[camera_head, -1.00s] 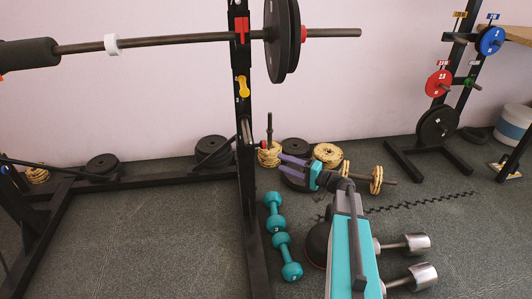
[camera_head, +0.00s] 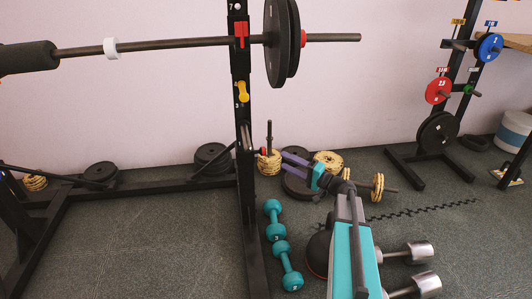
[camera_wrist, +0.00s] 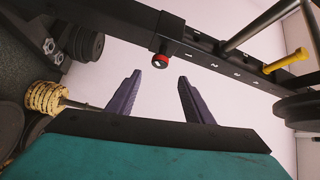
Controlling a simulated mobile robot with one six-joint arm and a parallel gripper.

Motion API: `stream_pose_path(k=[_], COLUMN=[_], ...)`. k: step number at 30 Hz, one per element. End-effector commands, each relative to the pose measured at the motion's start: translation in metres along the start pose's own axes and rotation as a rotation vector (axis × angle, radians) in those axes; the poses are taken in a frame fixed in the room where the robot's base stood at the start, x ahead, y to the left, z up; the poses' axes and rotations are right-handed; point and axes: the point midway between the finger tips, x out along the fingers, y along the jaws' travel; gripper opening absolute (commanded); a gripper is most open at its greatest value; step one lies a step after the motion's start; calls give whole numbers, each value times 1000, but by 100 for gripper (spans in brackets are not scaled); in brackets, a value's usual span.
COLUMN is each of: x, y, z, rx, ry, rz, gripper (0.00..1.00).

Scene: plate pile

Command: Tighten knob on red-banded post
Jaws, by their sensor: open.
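The black upright post (camera_head: 247,200) stands left of centre in the head view. A black knob with a red ring (camera_wrist: 161,60) sticks out from it, low on its side. The knob shows small in the head view (camera_head: 262,151). My gripper (camera_head: 284,160) has purple fingers and is open and empty, just right of the knob. In the wrist view the fingers of my gripper (camera_wrist: 158,85) stand apart, with the knob beyond their tips, near the middle of the gap. The knob appears apart from both fingers.
A yellow pin (camera_head: 243,91) and a red holder (camera_head: 241,35) sit higher on the post. A loaded barbell (camera_head: 190,43) crosses above. Teal dumbbells (camera_head: 280,250) lie beside the post base. Cream plates (camera_head: 269,162) and an upright rod stand behind my gripper.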

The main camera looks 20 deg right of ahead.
Motion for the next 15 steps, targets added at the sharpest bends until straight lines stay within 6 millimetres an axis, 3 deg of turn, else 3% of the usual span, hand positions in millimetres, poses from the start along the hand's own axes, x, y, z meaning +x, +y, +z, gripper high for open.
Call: stream_pose_path(k=[15], x=[75], y=[3], z=[1], rx=[0], ry=[-3], rz=[-2], gripper=[47])
